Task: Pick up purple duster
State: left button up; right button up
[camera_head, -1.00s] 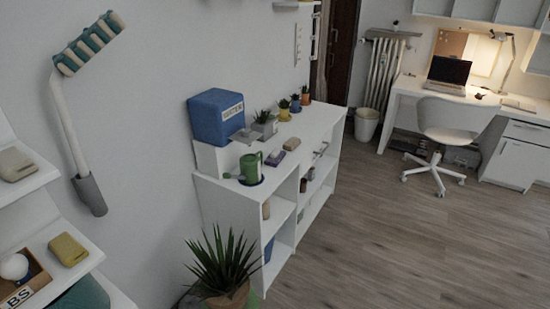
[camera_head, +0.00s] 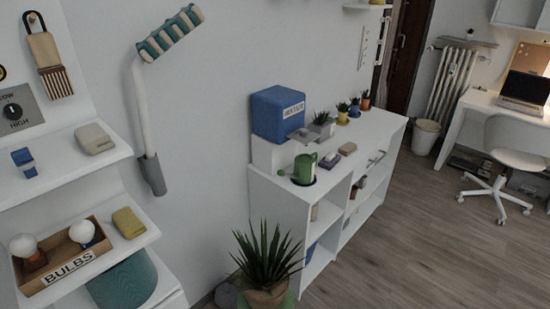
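Neither of my grippers is in view.
A blue box (camera_head: 277,113) and potted plants stand on the desk top. A large spiky plant (camera_head: 265,258) stands at its near end. White wall shelves (camera_head: 85,168) with a bulb box (camera_head: 65,262) are at left.

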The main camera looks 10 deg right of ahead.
aim_at(331, 159)
jog(key=l+u, duration=0.8)
jog(key=l, duration=0.2)
jog(key=l+u, duration=0.35)
jog(key=l, duration=0.15)
jog(key=k+l+u, duration=0.1)
jog(key=l+u, duration=0.3)
jog(key=l, duration=0.05)
